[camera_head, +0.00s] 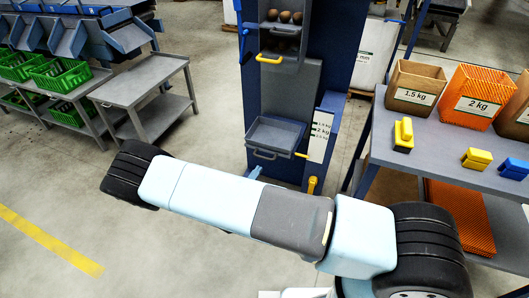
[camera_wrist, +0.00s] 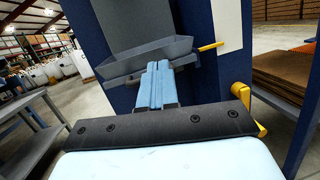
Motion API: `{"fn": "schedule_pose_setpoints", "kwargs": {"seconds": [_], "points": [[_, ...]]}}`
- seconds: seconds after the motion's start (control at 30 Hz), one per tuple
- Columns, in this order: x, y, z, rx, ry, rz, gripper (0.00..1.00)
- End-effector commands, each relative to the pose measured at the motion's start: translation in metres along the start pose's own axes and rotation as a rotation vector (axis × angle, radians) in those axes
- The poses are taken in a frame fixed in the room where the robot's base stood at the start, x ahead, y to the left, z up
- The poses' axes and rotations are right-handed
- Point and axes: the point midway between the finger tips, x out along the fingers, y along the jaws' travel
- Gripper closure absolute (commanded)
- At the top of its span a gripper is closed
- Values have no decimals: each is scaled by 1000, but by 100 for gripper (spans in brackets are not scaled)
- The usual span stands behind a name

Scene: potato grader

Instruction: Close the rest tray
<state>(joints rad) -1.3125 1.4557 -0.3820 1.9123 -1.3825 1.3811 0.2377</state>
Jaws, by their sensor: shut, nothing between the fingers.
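A grey open tray (camera_head: 275,134) sticks out from the front of the dark blue machine, below its chute, with a thin handle on its front. I take it to be the rest tray, and it looks empty. It also shows in the wrist view (camera_wrist: 125,69), straight ahead. My gripper (camera_head: 257,170) is just below and in front of the tray in the head view. In the wrist view its light blue fingers (camera_wrist: 158,66) are together and empty, and their tips overlap the tray's front. I cannot tell whether they touch it.
A yellow-tipped lever (camera_head: 301,155) is right of the tray, and a yellow handle (camera_head: 312,185) stands lower down. An upper bin (camera_head: 283,45) holds brown potatoes. A grey bench (camera_head: 450,150) with bags stands at right, a grey cart (camera_head: 145,85) at left. Floor at left is clear.

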Motion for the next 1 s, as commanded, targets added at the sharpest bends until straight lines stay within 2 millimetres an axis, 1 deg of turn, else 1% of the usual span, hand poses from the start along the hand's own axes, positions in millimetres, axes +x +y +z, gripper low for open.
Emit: {"fn": "schedule_pose_setpoints", "kwargs": {"seconds": [0.03, 0.1, 0.2, 0.33, 0.43, 0.57, 1.0], "points": [[-7, 0, -9, -18, -12, 45, 100], [-14, 2, -19, -35, -25, 96, 100], [-21, 4, -28, -50, -36, 148, 100], [-24, 4, -34, -60, -44, 178, 100], [-19, 5, -34, -61, -45, 182, 100], [-3, 8, -33, -60, -46, 181, 100], [73, 22, -30, -60, -45, 178, 100]]}}
